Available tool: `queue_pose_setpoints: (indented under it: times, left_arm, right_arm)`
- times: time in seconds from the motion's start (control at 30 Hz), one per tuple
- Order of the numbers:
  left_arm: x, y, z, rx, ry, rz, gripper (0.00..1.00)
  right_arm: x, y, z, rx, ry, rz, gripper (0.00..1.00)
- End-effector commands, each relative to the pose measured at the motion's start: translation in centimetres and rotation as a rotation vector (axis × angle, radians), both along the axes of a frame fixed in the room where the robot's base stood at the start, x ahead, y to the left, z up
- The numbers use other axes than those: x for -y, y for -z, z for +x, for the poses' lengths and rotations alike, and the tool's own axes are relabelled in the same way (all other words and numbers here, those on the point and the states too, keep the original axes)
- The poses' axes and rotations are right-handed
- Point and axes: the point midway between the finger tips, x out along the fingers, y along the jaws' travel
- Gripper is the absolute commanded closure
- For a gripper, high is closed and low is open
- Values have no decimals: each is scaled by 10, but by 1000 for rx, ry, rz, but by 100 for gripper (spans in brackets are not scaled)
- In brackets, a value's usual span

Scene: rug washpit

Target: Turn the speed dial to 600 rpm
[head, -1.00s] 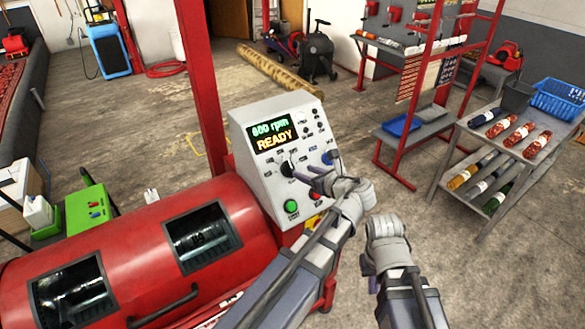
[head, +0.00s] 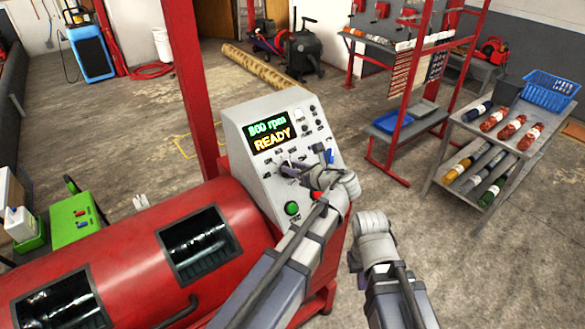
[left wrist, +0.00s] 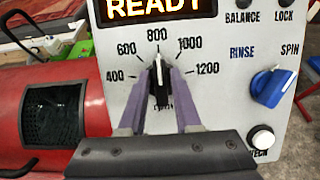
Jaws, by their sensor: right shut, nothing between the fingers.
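The speed dial (left wrist: 157,70) is a small dark knob with a white pointer on the grey control panel (head: 240,145). In the left wrist view its scale runs from 400 to 1200, and the pointer faces 800. The panel screen (head: 270,137) shows what looks like 800 rpm above READY. My left gripper (head: 296,168) is at the dial. My right gripper (head: 362,222) is shut and empty, in front of the panel's right side.
A blue Rinse/Spin knob (left wrist: 272,86) and a white button (left wrist: 261,138) sit right of the dial. A green button (head: 292,208) is below it. The red drum (head: 130,245) is at left.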

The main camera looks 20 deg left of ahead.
Motion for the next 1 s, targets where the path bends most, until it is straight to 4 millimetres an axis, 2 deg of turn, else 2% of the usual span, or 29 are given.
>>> queue_pose_setpoints:
  times: [0.03, 0.27, 0.77, 1.0]
  left_arm:
    - [0, 0, 0, 0, 0, 0, 75]
    - [0, 0, 0, 0, 0, 0, 100]
    - [0, 0, 0, 8, -9, -6, 100]
    - [1, 0, 1, 75, -81, -59, 100]
  right_arm:
    - [0, 0, 0, 0, 0, 0, 100]
    - [0, 0, 0, 0, 0, 0, 100]
    - [0, 0, 0, 0, 0, 0, 100]
    - [0, -1, 0, 0, 0, 0, 100]
